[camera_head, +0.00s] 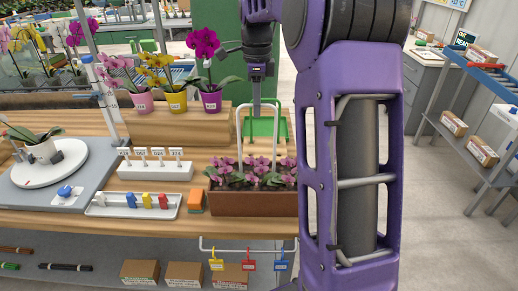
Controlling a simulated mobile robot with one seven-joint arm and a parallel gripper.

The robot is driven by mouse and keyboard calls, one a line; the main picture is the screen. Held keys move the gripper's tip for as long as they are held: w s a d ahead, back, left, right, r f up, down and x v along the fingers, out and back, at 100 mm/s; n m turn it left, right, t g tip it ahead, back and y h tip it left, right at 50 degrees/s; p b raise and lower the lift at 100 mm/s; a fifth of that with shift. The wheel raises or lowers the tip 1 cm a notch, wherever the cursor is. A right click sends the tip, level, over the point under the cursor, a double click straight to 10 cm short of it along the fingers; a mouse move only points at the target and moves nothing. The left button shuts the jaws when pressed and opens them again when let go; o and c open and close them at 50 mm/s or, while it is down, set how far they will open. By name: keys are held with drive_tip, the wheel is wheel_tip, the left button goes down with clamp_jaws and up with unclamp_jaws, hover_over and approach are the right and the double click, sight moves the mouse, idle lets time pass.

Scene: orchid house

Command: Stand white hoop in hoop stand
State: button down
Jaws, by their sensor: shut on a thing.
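The white hoop (239,135) is a thin upright arch with two legs. My gripper (257,106) points straight down at the top bar of the hoop and is shut on it. The fingertips are small and hard to make out. The lower legs of the hoop overlap the pink orchids in the brown planter (250,204); I cannot tell whether they stand in it or hang in front of or behind it. A green piece (262,128), possibly the hoop stand, is seen behind the hoop on the wooden bench; its details are partly hidden.
Potted orchids (177,100) stand on a wooden riser to the left. Tags (248,265) hang below the bench edge. My purple arm blocks the right.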

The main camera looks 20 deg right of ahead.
drive_tip(key=shift+r, duration=1.25)
